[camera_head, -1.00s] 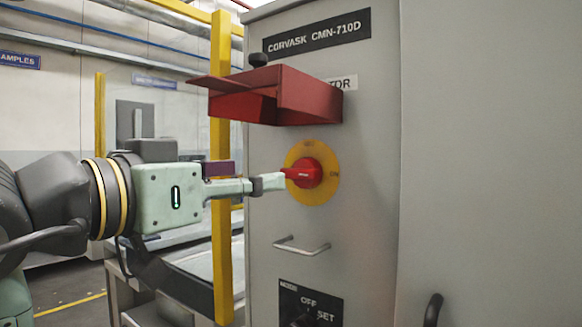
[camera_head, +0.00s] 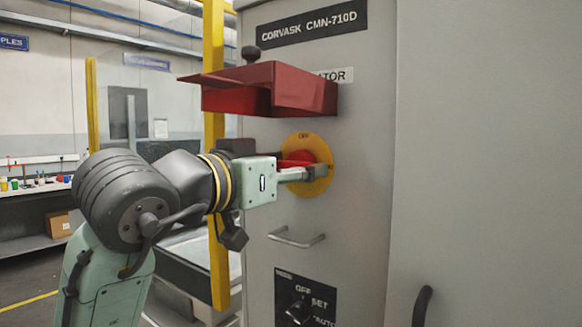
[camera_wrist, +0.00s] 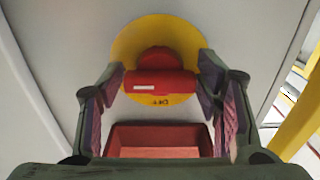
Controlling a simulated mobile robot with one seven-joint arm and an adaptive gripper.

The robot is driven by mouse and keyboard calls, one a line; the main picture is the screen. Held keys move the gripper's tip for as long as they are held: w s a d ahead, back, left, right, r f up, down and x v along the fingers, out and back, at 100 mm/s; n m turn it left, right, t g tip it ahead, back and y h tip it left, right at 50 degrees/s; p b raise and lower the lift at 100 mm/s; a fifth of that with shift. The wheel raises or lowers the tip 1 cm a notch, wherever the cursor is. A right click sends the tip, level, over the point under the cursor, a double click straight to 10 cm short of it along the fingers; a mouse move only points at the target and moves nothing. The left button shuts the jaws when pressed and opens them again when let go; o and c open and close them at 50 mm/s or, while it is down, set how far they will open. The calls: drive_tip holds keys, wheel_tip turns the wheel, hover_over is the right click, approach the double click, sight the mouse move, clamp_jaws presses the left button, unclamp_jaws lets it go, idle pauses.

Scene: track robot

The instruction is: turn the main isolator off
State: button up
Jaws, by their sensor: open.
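The main isolator is a red rotary handle (camera_head: 298,158) on a round yellow plate (camera_head: 318,186) on the grey cabinet front. In the wrist view the red handle (camera_wrist: 160,82) lies level across the yellow plate (camera_wrist: 130,45), with a white mark toward its left end. My gripper (camera_head: 312,172) is at the handle and hides part of it. In the wrist view my gripper (camera_wrist: 162,80) is open, one finger at each end of the handle; I cannot tell whether they touch it. The red cover (camera_head: 300,90) stands raised above the handle.
The cover also shows in the wrist view (camera_wrist: 160,138), close to my fingers. A metal pull handle (camera_head: 297,239) and a black switch panel (camera_head: 306,300) sit below on the cabinet (camera_head: 350,225). A yellow post (camera_head: 213,100) stands left of the cabinet.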

drive_tip(key=shift+c, duration=0.3)
drive_tip(key=c, duration=0.8)
drive_tip(key=shift+n, duration=0.3)
drive_tip(key=n, duration=0.3)
drive_tip(key=shift+d+r+n, duration=0.1)
drive_tip(key=shift+n, duration=0.2)
drive_tip(key=n+p, duration=0.1)
drive_tip(key=n, duration=0.3)
drive_tip(key=shift+n, duration=0.3)
drive_tip(key=n, duration=0.4)
drive_tip(key=shift+r+n+p, duration=0.1)
drive_tip(key=shift+n+p, duration=0.5)
drive_tip(key=shift+n, duration=1.9)
